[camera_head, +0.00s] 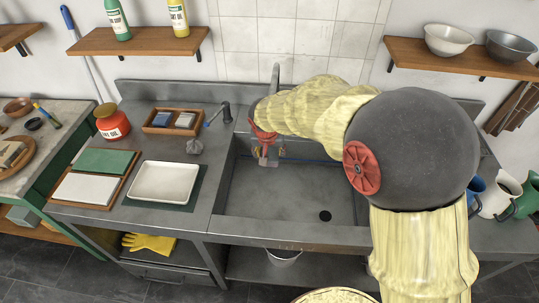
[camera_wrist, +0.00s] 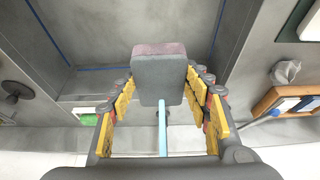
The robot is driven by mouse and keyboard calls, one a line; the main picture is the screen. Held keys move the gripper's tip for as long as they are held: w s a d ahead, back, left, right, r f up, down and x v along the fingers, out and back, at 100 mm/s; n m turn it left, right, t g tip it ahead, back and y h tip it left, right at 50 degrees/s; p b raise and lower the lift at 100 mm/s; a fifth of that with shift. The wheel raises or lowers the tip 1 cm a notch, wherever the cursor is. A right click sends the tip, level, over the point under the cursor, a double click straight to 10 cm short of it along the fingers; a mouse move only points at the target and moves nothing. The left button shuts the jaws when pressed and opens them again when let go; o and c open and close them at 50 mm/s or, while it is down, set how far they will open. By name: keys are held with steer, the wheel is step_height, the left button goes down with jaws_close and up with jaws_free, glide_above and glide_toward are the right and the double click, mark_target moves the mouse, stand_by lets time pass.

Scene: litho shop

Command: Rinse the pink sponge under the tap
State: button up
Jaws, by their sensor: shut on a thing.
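My gripper (camera_head: 264,140) hangs over the back left of the sink (camera_head: 285,195), at the end of my arm. In the wrist view my gripper (camera_wrist: 160,108) is closed around a block, grey on its face and dull pink along its top edge, which I take for the pink sponge (camera_wrist: 160,78). It shows small and pinkish below my fingers in the head view (camera_head: 268,159). The tap (camera_head: 275,76) rises behind the sink, partly hidden by my arm. A pale blue bar (camera_wrist: 162,130) meets the block's lower edge; I cannot tell whether it is water.
Jugs (camera_head: 498,197) stand at right. The sink floor looks clear around its drain (camera_head: 325,215).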

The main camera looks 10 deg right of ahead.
stand_by(0.4)
steer(key=shift+w+d, duration=0.3)
steer(key=shift+d, duration=0.1)
steer(key=shift+s, duration=0.1)
steer(key=s+d, duration=0.5)
steer(key=s, duration=0.1)
stand_by(0.8)
stand_by(1.0)
steer(key=s+d+r+p, duration=0.3)
steer(key=s+r, duration=0.1)
stand_by(0.7)
steer(key=shift+d, duration=0.1)
stand_by(0.6)
